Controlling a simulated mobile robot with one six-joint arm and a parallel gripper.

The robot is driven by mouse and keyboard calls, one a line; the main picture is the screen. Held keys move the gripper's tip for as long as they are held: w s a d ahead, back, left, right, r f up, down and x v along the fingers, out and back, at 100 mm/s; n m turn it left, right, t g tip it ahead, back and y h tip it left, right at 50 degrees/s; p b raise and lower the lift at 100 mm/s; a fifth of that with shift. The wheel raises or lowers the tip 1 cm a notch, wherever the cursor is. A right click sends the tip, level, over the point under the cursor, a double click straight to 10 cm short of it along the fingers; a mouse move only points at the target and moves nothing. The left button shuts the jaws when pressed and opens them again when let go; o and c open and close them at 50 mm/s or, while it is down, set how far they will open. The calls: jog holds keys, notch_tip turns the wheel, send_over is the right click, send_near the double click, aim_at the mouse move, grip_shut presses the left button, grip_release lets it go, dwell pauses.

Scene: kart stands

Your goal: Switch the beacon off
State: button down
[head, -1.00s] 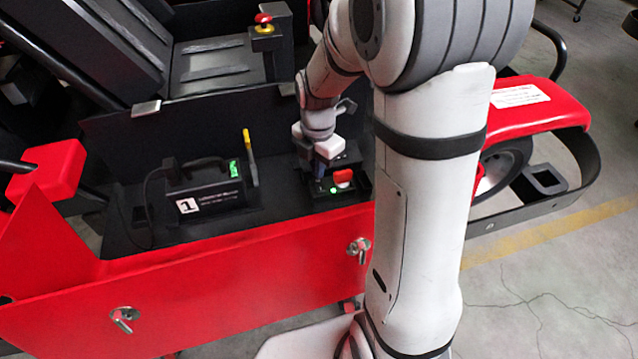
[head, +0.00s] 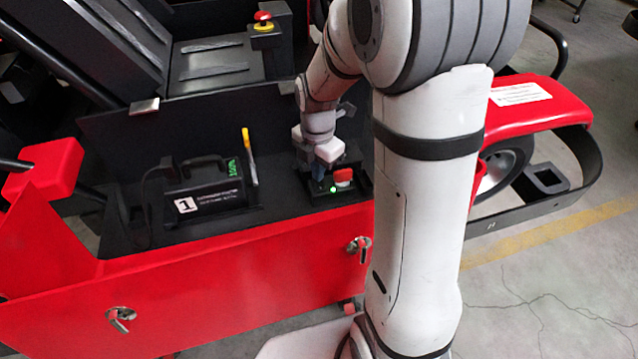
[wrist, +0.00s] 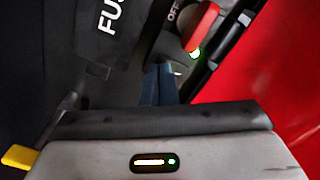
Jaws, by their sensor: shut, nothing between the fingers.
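A red switch knob (head: 343,175) sits on a black box at the right end of the kart's side tray. It also shows in the wrist view (wrist: 203,24), beside a label reading "OFF". A small green lamp (head: 333,189) next to the knob is lit, and it glows in the wrist view (wrist: 195,54) too. My gripper (head: 318,176) is shut and empty, its blue fingers pointing down just left of the knob. In the wrist view the fingertips (wrist: 160,72) are near the lamp and knob; I cannot tell whether they touch anything. No separate beacon can be made out.
A black case marked 1 (head: 205,187) with a handle and green display stands left of the switch box. A yellow stick (head: 249,155) rises beside it. A red-yellow stop button (head: 263,20) is farther back. A red side panel (head: 220,270) runs along the front.

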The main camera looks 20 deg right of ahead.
jog(key=shift+f, duration=0.35)
jog(key=shift+r, duration=0.1)
jog(key=shift+r+p, duration=2.45)
jog(key=shift+r, duration=1)
jog(key=s+r+m+t, duration=0.1)
jog(key=s+r+m, duration=0.4)
jog(key=s+m, duration=0.3)
jog(key=s+r+m+t, duration=0.2)
jog(key=s+r+m, duration=0.3)
jog(key=m, duration=1.1)
jog(key=shift+s+r, duration=0.3)
jog(key=shift+s, duration=1.5)
